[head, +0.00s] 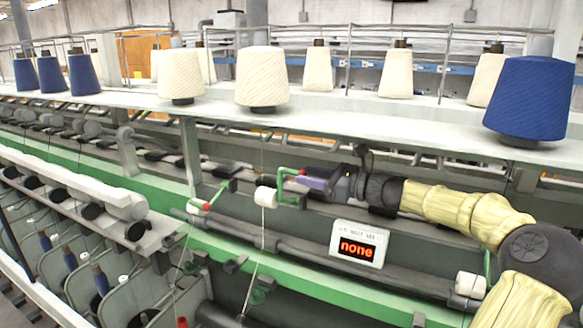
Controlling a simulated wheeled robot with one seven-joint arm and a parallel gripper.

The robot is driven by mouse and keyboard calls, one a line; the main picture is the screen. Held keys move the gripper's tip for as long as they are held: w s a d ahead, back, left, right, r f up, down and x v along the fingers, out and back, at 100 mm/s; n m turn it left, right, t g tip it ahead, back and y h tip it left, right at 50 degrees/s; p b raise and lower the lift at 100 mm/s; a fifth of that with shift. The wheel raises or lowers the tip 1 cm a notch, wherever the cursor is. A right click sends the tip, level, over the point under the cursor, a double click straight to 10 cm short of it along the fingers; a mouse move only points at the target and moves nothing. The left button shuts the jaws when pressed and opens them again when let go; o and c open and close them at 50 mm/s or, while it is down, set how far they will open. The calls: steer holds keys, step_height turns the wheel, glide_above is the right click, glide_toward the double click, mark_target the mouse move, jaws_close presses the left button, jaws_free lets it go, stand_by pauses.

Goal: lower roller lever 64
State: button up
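Two green roller levers show on the frame. One lever (281,182) is raised beside a white roller (265,197), and its red tip points toward my gripper (304,183). The other lever (218,195) slopes down to a red tip further left. No number is readable on either, so I cannot tell which is 64. My gripper comes in from the right, with its purple fingers close to the red tip of the raised lever. I cannot tell whether they touch it or how far apart the fingers are.
A small display (358,244) below my wrist reads "none". A green rail (290,289) runs along the front. White yarn cones (262,77) and a blue cone (530,98) stand on the shelf (345,120) above my arm. Another white roller (470,285) is at lower right.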

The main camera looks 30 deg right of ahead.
mark_target(295, 172)
steer(key=p+x, duration=0.1)
steer(key=x, duration=0.3)
steer(key=shift+w+a+r, duration=0.1)
steer(key=shift+w+a, duration=0.05)
steer(key=shift+a, duration=0.05)
steer(key=shift+w+a, duration=0.25)
steer(key=shift+w, duration=0.25)
steer(key=shift+s, duration=0.1)
jaws_close()
